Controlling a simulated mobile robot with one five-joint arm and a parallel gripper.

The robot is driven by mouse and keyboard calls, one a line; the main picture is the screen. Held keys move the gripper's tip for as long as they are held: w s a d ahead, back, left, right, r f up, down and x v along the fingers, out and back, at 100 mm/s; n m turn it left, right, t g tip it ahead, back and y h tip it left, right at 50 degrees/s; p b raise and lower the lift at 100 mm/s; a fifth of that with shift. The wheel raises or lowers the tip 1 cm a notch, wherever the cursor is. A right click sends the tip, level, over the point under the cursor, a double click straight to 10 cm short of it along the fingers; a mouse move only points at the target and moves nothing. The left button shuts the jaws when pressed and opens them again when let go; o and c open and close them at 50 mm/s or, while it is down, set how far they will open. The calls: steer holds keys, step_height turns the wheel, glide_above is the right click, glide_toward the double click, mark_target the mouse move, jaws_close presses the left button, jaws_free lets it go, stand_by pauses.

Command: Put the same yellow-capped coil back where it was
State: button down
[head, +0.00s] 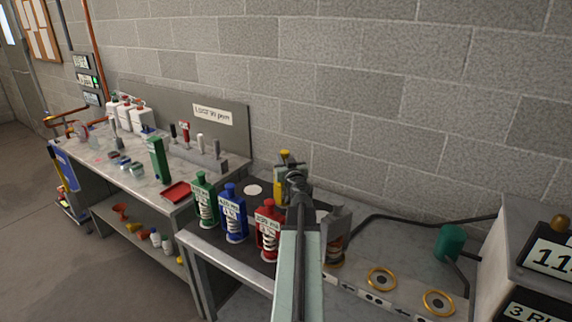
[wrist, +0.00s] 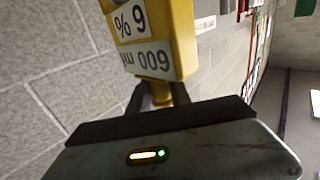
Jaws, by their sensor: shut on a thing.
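A bare white disc (head: 252,190) lies on the dark mat (head: 272,187) left of the gripper.
Two gold rings (head: 382,280) lie on the grey bench at right, before a large labelled box (head: 535,260). A partly hidden coil holder (head: 337,240) stands just right of my arm. A red tray (head: 176,191) sits on the left bench. A block wall (head: 340,90) rises behind.

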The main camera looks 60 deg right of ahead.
steer(key=shift+f, duration=0.1)
steer(key=c, duration=1.2)
jaws_free()
steer(key=shift+r, duration=0.35)
steer(key=v, duration=0.6)
steer(key=shift+s+a, duration=0.2)
steer(key=shift+s, duration=0.1)
